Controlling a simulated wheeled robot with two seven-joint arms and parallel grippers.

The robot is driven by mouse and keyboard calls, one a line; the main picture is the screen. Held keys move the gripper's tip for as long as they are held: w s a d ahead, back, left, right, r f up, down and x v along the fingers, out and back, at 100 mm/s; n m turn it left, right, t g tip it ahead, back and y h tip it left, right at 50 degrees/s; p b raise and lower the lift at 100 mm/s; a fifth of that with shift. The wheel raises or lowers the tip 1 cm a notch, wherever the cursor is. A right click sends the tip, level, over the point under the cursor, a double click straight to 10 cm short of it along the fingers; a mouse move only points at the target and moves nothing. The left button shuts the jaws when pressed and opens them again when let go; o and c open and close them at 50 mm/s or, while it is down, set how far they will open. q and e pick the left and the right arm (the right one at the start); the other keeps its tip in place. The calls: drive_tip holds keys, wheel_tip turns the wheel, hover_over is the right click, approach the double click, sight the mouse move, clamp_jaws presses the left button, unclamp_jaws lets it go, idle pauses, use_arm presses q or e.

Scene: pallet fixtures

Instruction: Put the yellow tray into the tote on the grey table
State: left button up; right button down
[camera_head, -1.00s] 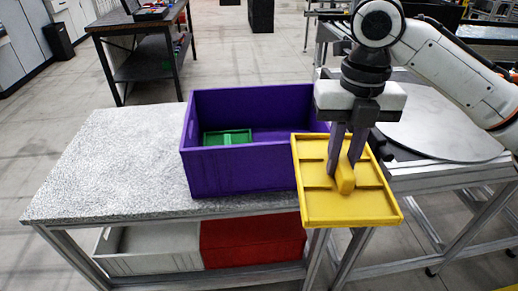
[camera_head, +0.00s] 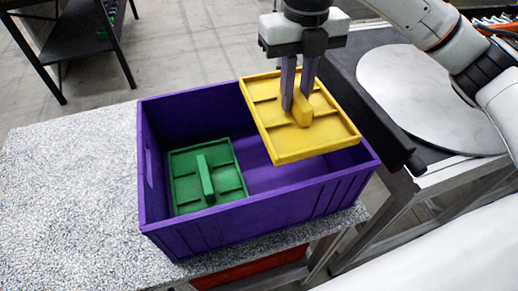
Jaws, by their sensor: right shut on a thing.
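The yellow tray (camera_head: 275,129) is a flat, divided tray with a raised bar handle in its middle. My right gripper (camera_head: 301,108) is shut on that handle. It holds the tray over the right part of the purple tote (camera_head: 235,222), with the tray covering part of the far and right rim. The tote stands on the speckled grey table (camera_head: 68,190). A green tray (camera_head: 186,182) with a similar handle lies inside the tote at the left. My left gripper is out of view.
The tote floor between the green tray and the right wall looks free, partly hidden by the yellow tray. A round grey plate (camera_head: 415,95) lies on a framed stand at the right. A red bin (camera_head: 255,271) shows under the table.

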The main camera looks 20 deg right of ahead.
sight(294, 113)
drive_tip(key=f, duration=1.2)
drive_tip(key=shift+s+b, duration=0.3)
drive_tip(key=shift+w+f, duration=0.1)
drive_tip(key=shift+f, duration=2.25)
drive_tip(key=c, duration=2)
unclamp_jaws()
drive_tip(key=shift+f, duration=0.15)
drive_tip(key=shift+c, duration=0.2)
drive_tip(key=o, duration=0.4)
wheel_tip(294, 113, up, 12)
drive_tip(key=shift+r, duration=0.2)
